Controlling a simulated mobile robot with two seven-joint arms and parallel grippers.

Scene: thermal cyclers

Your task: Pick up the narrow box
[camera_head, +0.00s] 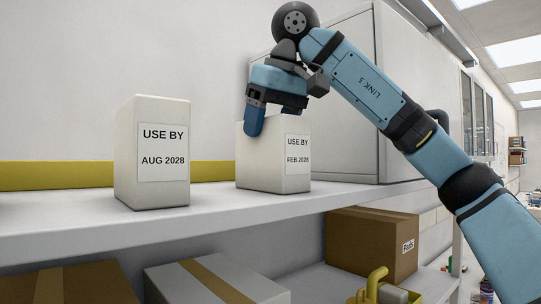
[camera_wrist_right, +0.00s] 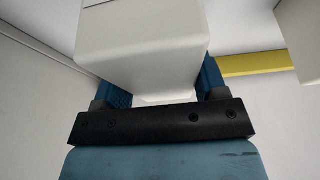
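Two white boxes stand upright on the shelf in the head view. The left box (camera_head: 153,190) reads "USE BY AUG 2028" and looks taller. The right box (camera_head: 262,178) reads "USE BY FEB 2028". My right gripper (camera_head: 262,118) is over the right box, fingers pointing down, with one finger in front of its upper left part. In the right wrist view my right gripper (camera_wrist_right: 165,88) has its fingers on either side of a white box (camera_wrist_right: 145,35). Whether the fingers press on it cannot be told. My left gripper is not in view.
The white shelf (camera_head: 90,222) has free room in front of the boxes. A large grey cabinet (camera_head: 340,110) stands close behind the right box. Cardboard boxes, including a brown one (camera_head: 365,245), sit on the level below. A yellow strip (camera_head: 60,175) runs along the wall.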

